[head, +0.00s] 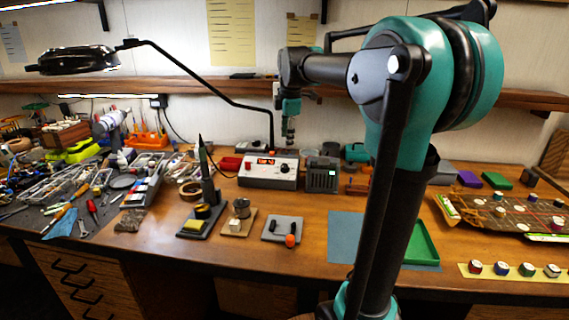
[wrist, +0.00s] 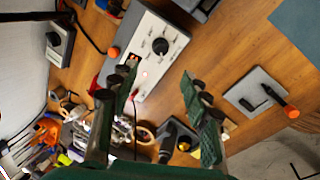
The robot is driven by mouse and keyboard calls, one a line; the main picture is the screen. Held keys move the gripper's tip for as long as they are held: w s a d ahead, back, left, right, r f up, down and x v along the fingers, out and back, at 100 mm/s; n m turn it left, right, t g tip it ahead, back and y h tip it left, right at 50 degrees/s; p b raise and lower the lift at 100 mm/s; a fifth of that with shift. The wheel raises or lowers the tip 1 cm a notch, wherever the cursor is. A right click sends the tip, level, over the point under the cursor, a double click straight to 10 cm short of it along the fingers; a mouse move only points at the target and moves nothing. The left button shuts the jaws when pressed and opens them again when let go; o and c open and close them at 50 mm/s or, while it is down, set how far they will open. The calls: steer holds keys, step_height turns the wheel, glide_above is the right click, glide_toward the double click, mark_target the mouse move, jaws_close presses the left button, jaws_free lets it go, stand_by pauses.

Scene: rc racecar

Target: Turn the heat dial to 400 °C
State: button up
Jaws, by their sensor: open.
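The heat station is a white-and-grey box (head: 268,183) at the back middle of the bench, with a lit red display (head: 265,161). Its black round heat dial (head: 285,168) sits right of the display. In the wrist view, the dial (wrist: 160,46) shows on the pale panel with small marks around it. Those marks and the display digits are too small to read. My gripper (head: 289,130) hangs above the station. In the wrist view, my gripper (wrist: 163,86) is open and empty, apart from the dial. One finger covers part of the panel beside the display.
A soldering iron stand (head: 203,200) stands left front of the station. A grey pad with a small orange-red item (head: 291,240) lies in front. A dark boxy device (head: 322,176) stands close right. The lamp arm (head: 215,95) reaches down behind the station. Bare wood lies in front.

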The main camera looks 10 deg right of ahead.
mark_target(285, 165)
steer(key=x, duration=1.2)
steer(key=shift+f, duration=0.1)
steer(key=shift+c, duration=0.3)
jaws_close()
